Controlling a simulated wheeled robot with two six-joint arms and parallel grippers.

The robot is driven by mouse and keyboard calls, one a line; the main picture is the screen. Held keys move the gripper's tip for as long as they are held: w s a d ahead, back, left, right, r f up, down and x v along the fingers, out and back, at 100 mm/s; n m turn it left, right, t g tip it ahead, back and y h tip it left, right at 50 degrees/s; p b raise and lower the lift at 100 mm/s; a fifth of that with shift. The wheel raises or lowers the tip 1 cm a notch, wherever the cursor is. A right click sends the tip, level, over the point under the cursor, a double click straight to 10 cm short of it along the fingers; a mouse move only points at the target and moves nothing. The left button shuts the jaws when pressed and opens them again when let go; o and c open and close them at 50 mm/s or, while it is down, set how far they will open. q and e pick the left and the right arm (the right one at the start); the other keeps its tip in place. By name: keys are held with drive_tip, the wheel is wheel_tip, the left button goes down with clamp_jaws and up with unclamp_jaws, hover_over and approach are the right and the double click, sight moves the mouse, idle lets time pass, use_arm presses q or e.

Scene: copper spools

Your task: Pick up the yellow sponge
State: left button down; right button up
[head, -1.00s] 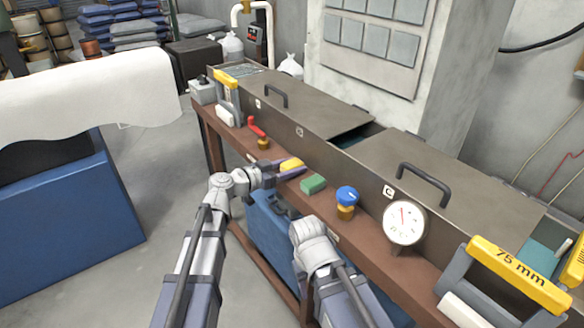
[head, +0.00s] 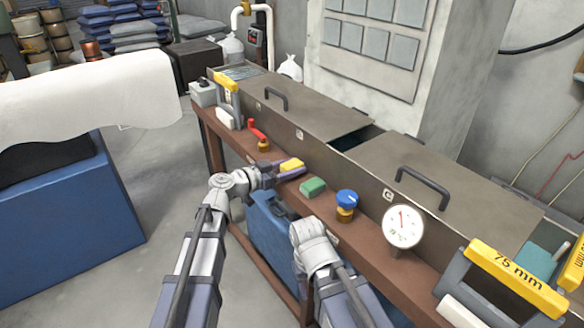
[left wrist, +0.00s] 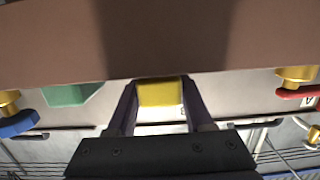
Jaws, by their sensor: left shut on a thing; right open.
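The yellow sponge (head: 292,164) is at the front edge of the brown shelf (head: 372,245), left of the green sponge (head: 313,186). My left gripper (head: 288,171) is shut on it from the front. In the left wrist view the yellow sponge (left wrist: 160,92) sits between the two dark fingers (left wrist: 158,105), with the green sponge (left wrist: 72,94) apart to the left. I cannot tell whether the yellow sponge touches the shelf. My right gripper (head: 284,209) is lower, in front of the shelf and over the blue case, open and seemingly empty.
On the shelf stand a red-handled valve (head: 258,135), a blue-knobbed valve (head: 346,203) and a round gauge (head: 403,226). A blue case (head: 270,240) is below the shelf. Yellow-topped frames (head: 515,275) stand at the right end.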

wheel_tip(320, 180, up, 17)
drive_tip(key=p, duration=1.7)
drive_tip(key=shift+r, duration=0.2)
